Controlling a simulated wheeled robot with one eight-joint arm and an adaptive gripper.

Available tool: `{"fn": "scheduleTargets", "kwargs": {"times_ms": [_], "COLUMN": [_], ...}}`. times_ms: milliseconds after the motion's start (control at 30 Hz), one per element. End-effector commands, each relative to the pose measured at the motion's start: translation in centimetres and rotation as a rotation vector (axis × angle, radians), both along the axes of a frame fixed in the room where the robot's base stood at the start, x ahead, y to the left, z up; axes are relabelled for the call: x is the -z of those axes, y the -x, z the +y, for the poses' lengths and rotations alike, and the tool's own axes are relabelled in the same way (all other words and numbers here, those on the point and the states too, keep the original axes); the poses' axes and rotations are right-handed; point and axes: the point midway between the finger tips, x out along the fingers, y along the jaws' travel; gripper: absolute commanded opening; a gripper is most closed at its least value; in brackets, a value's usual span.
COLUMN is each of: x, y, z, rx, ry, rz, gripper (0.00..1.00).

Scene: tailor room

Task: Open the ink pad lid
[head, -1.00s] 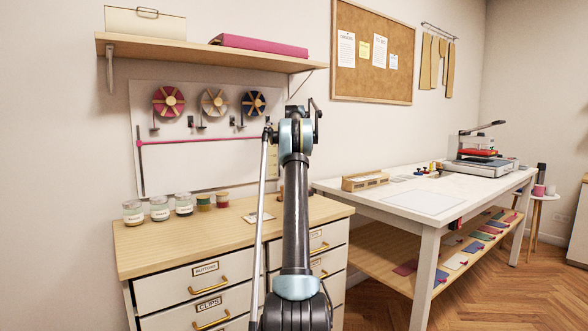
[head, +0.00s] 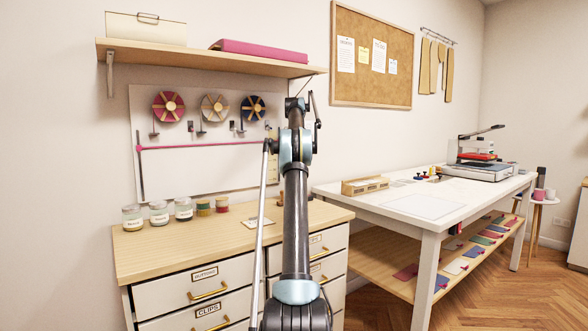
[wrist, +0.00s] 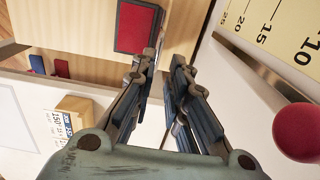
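A flat rectangular pad, red with a dark frame (wrist: 138,27), lies on a wooden surface at the top of the wrist view. It looks like the ink pad; I cannot tell whether the red face is its lid or the pad itself. My gripper (wrist: 167,62) is open, its two dark fingers apart with a narrow empty gap. The fingertips appear just below and right of the pad in the picture; their height above it is unclear. In the head view my arm hides the gripper's fingers, and I cannot make out the red pad there.
The wooden cabinet (head: 160,252) carries several jars (head: 158,212) at its back left. A yellow ruler (wrist: 275,30) and a red rounded object (wrist: 297,132) are at the right of the wrist view. The white table (head: 460,195) stands right, with a wooden box (head: 365,185).

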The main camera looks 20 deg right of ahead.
Motion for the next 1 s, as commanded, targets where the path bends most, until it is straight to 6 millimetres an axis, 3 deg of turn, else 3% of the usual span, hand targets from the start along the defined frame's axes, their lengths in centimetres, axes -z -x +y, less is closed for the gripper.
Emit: {"fn": "scheduleTargets", "kwargs": {"times_ms": [267,600,667,733,1000], "x": [-1.6,-1.8,-1.8,-1.9,-4.0], "y": [0.0,0.0,0.0,0.2,2.6], "z": [0.1,0.1,0.1,0.3,3.1], "rx": [0.0,-0.001,-0.001,-0.005,-0.092], "ry": [0.0,0.0,0.0,0.0,0.006], "rz": [0.0,0.0,0.0,0.0,-0.012], "gripper": [0.15,0.15,0.03,0.0,0.0]}}
